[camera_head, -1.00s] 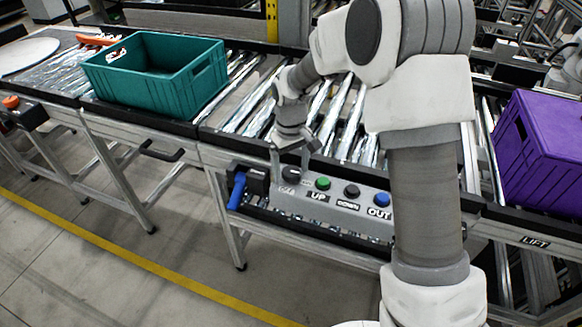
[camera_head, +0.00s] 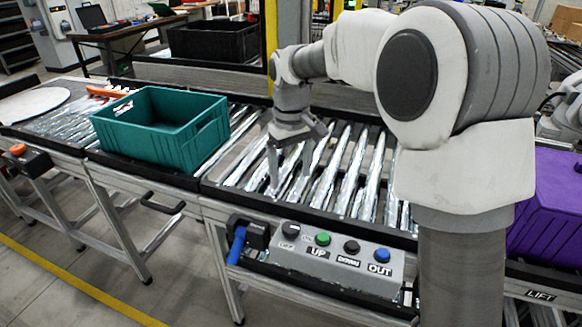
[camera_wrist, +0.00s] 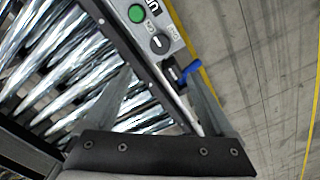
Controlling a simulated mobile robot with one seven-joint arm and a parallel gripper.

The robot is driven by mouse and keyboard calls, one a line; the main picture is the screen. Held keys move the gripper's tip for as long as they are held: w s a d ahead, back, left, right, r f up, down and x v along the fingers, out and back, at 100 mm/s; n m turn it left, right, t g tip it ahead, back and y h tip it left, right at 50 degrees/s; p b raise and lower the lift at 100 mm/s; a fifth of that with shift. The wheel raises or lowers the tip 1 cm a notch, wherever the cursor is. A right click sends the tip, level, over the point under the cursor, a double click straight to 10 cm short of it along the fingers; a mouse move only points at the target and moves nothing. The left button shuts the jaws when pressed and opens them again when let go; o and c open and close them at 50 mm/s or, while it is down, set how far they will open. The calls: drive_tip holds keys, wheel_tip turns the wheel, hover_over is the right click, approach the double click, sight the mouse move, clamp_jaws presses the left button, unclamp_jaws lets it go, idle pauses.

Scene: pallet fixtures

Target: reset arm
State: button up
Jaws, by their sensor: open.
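My gripper (camera_head: 290,180) hangs over the roller conveyor in the head view, fingers pointing down, open and empty. It is behind and above the control box (camera_head: 335,262), apart from it. The box has a dark knob, a green button, a dark button and a blue button, with labels reading UP, DOWN and OUT. In the wrist view the two spread fingers (camera_wrist: 158,103) show with nothing held between them. The green button (camera_wrist: 137,13) and the dark knob (camera_wrist: 159,43) show beyond them.
A teal crate (camera_head: 133,143) sits on the conveyor at left. A purple crate (camera_head: 545,215) is at right, partly behind my arm. A blue-handled lever (camera_head: 237,245) is left of the control box. Bare rollers (camera_head: 345,180) lie under my gripper.

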drive_tip(key=shift+r, duration=0.3)
drive_tip(key=s+d+r+m+t, duration=0.3)
drive_tip(key=s+d+r, duration=0.5)
drive_tip(key=s, duration=0.3)
drive_tip(key=s+d+f+m+t, duration=0.1)
drive_tip(key=s+d, duration=0.2)
drive_tip(key=s, duration=0.4)
drive_tip(key=s+d+f+m+t, duration=0.1)
drive_tip(key=s+d+m, duration=0.1)
drive_tip(key=s, duration=0.5)
drive_tip(key=shift+s+d+f+t, duration=0.2)
drive_tip(key=shift+d+t, duration=0.1)
drive_tip(key=shift+d, duration=0.5)
